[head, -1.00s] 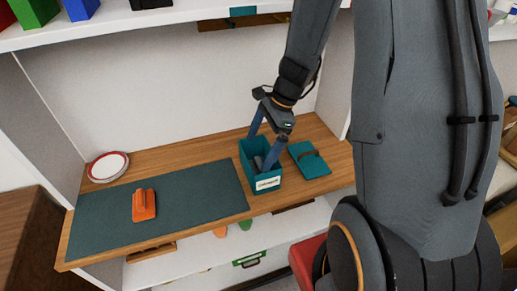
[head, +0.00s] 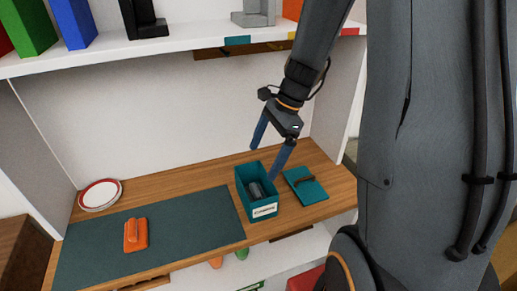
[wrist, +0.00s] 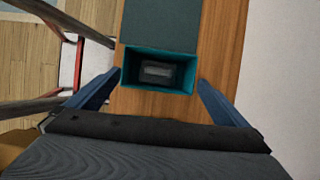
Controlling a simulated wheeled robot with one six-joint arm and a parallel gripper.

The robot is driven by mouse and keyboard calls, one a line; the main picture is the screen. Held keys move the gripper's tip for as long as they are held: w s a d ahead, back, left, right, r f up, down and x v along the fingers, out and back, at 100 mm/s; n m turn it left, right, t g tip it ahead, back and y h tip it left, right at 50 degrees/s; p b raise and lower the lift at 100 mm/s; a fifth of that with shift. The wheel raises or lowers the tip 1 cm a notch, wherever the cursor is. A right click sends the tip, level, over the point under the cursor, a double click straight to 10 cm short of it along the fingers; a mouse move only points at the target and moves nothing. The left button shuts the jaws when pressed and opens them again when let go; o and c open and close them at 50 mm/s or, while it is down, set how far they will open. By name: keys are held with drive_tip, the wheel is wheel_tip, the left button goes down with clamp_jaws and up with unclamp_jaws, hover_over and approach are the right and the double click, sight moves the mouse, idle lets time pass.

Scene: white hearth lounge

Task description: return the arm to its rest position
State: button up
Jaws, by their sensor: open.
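My gripper (head: 268,156) is open and empty, above the teal bin on the wooden desk. Its two blue fingers are spread wide, and they also show in the wrist view (wrist: 155,92) on either side of the bin. The teal bin (head: 263,211) has a white label on its front and stands upright on the desk. A dark grey object (head: 256,190) lies inside it, and it shows in the wrist view (wrist: 156,71) too. My arm reaches down from the upper right of the head view.
A teal book-like item (head: 308,188) lies right of the bin. A dark green mat (head: 180,235) carries an orange block with a handle (head: 135,237). A red-rimmed plate (head: 100,194) sits at the back left. A white shelf (head: 190,45) with several coloured items overhangs the desk.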

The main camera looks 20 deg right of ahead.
drive_tip(key=s+a+n+t+h+b, duration=0.1)
drive_tip(key=s+a+n+h, duration=0.2)
drive_tip(key=s+n, duration=0.6)
drive_tip(key=n+h, duration=0.1)
drive_tip(key=n, duration=0.8)
drive_tip(key=shift+s+r+h, duration=0.15)
drive_tip(key=shift+r+h, duration=0.05)
drive_tip(key=shift+h, duration=0.1)
